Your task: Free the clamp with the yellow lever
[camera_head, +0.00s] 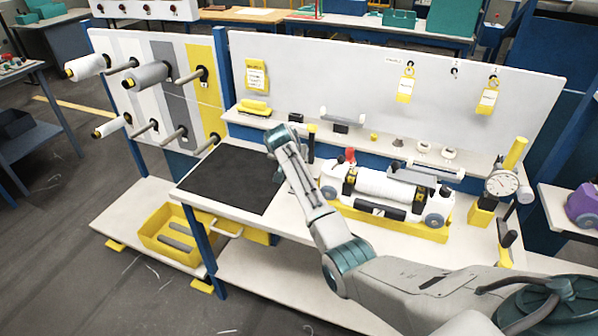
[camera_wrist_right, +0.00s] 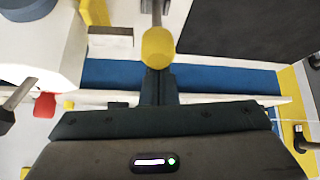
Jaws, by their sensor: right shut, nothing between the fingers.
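In the right wrist view the yellow lever end (camera_wrist_right: 158,47) is a rounded yellow knob on a thin metal rod, right at the tips of my right gripper (camera_wrist_right: 157,72). The dark fingers are shut with nothing between them. I cannot tell whether they touch the knob. In the head view a yellow tip (camera_head: 312,128), likely the same lever, stands upright at the left end of the white roller machine (camera_head: 385,187), just right of my wrist. My right fingers are not clearly visible there. The clamp itself is not clearly visible. My left gripper is not in view.
A black mat (camera_head: 232,178) covers the table left of my forearm. The machine has a red knob (camera_head: 350,155) and a yellow base (camera_head: 390,222). A shelf (camera_head: 375,146) with small parts runs behind. A dial gauge (camera_head: 502,183) stands at the right.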

